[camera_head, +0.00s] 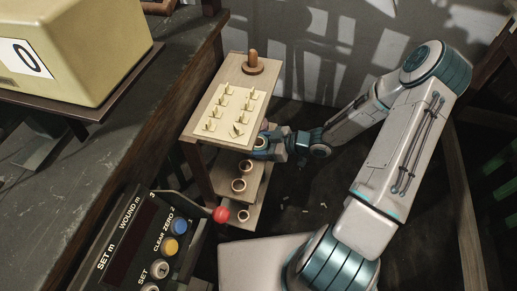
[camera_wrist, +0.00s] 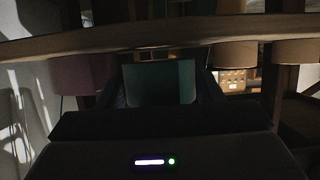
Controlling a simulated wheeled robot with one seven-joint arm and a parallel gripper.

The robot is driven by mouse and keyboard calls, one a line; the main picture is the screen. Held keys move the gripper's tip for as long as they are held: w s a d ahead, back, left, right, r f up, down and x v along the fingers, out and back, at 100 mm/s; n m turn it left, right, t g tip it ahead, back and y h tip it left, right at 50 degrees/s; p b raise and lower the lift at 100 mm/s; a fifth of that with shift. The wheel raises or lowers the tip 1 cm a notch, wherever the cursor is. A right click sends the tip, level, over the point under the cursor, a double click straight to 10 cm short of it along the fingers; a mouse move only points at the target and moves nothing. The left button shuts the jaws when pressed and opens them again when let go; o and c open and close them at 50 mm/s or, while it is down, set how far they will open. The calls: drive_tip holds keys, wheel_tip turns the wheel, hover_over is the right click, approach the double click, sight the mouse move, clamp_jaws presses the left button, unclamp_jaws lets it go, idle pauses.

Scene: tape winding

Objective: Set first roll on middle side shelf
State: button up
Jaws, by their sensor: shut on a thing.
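The side shelf stands in the middle of the head view, with a wooden top board (camera_head: 232,78), a middle board (camera_head: 259,184) and a lower board below. My gripper (camera_head: 261,146) is at the right edge of the unit, just below the top board's level. Two rolls stand on the middle board, one behind (camera_head: 246,166) and one nearer (camera_head: 238,185). I cannot tell whether the held roll touches the board.
The top board carries several small pegs and a brown knobbed piece (camera_head: 253,65). Another roll (camera_head: 243,215) sits on the lower board. A control box (camera_head: 140,240) with a red-knobbed lever (camera_head: 221,214) is close in front. A dark bench (camera_head: 185,60) lies left.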

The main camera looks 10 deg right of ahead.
drive_tip(key=shift+f, duration=0.45)
drive_tip(key=shift+f, duration=0.2)
drive_tip(key=o, duration=0.8)
